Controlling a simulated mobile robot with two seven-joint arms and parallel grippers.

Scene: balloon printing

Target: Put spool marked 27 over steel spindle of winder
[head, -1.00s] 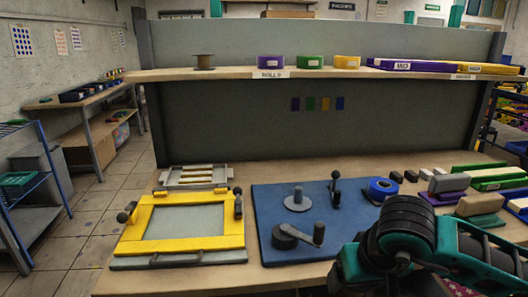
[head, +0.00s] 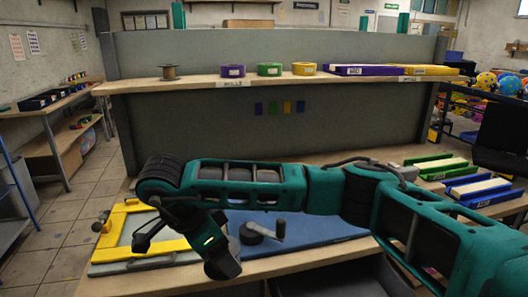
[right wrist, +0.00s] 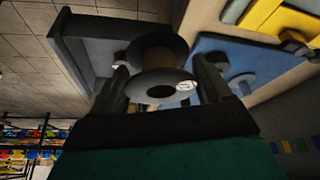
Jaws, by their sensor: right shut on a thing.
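The spool (right wrist: 158,52), with grey flanges, a brown core and a small white label, sits between the fingers of my right gripper (right wrist: 160,85) in the right wrist view. The gripper is shut on it; the label's number is too small to read. The spool is apart from the winder's blue board (right wrist: 207,42). The steel spindle's round base (right wrist: 240,82) shows beyond the right finger. In the head view my right arm covers the spindle, and the held spool cannot be made out. The winder's crank (head: 252,233) shows below the arm. My left gripper is not in view.
The yellow frame (head: 118,216) lies left of the blue board. On the shelf (head: 300,79) stand another brown spool (head: 168,72) and purple, green and yellow rolls.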

